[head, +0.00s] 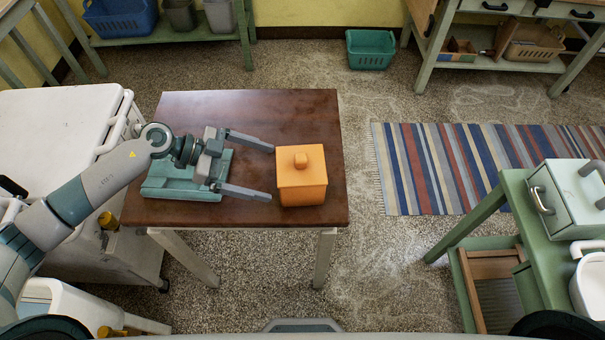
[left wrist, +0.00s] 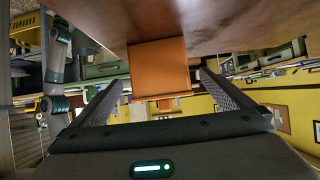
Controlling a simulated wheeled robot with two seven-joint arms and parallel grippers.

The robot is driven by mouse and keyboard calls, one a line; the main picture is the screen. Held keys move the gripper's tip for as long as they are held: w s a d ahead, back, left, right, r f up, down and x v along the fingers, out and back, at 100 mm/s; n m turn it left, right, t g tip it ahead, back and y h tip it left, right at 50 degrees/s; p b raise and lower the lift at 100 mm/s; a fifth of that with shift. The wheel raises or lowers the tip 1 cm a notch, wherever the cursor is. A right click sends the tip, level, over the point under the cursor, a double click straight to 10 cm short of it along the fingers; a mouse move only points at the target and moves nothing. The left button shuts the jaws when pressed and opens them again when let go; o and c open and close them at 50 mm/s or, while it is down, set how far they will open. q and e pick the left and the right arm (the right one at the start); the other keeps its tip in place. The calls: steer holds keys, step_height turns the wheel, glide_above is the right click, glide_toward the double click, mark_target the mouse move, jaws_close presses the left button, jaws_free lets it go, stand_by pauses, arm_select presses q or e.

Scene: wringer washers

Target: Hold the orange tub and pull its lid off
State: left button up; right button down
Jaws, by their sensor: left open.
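The orange tub (head: 302,196) stands upright on the brown table, near its right edge. Its orange lid (head: 302,158), with a raised knob, sits on top. My left gripper (head: 272,172) is open, with its two fingers pointing right at the tub. The fingertips are just short of the tub's left side, with nothing between them. In the left wrist view the tub (left wrist: 160,68) shows between and beyond the open fingers (left wrist: 165,85). The tub's inside is hidden by the lid. My right gripper is not in view.
A teal tray-like piece (head: 170,186) lies on the brown table (head: 270,106) under my left gripper. A white cabinet (head: 55,120) stands close on the left. A green bench with a green box (head: 572,205) is at the right. A striped rug and bare floor lie between.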

mark_target(284, 177)
arm_select(q)
steer(key=shift+d, duration=0.1)
steer(key=shift+b+x, duration=0.65)
steer(key=shift+x, duration=0.45)
steer(key=b+x, duration=0.2)
steer(key=x, duration=0.2)
steer(key=shift+f, duration=0.15)
steer(key=shift+r+p+x, duration=0.2)
steer(key=shift+p+x, duration=0.85)
steer(key=shift+x, duration=0.1)
steer(key=shift+d+f, duration=0.4)
steer(key=shift+d, duration=0.25)
steer(key=c, duration=0.9)
